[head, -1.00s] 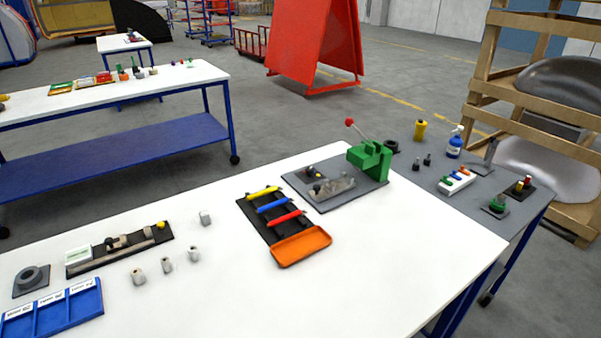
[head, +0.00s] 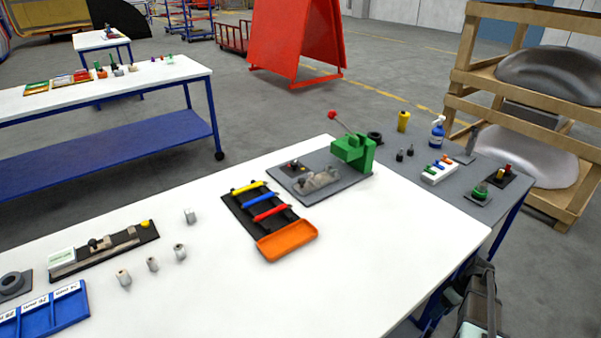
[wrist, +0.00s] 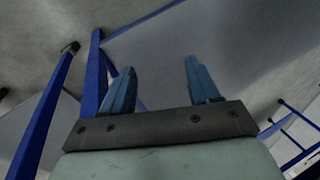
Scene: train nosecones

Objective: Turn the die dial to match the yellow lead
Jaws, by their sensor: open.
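In the head view the yellow lead (head: 248,187) lies at the top of a black rack (head: 237,208), above a blue lead (head: 252,198) and a red lead (head: 270,213). A green press (head: 352,152) with a red-knobbed lever stands on a grey plate (head: 348,180) behind the rack. A grey fixture (head: 318,181) and a small dark part with coloured spots (head: 294,168) sit on that plate. I cannot tell which part is the die dial. My gripper (wrist: 157,85) shows in the wrist view with two blue fingers apart and nothing between them, below a table.
An orange tray (head: 287,241) adjoins the rack. A blue bin (head: 45,312), a black gauge board (head: 105,249) and several small grey cylinders (head: 152,264) are at left. A grey side table (head: 425,195) holds bottles and small tools. The white table's front right is clear.

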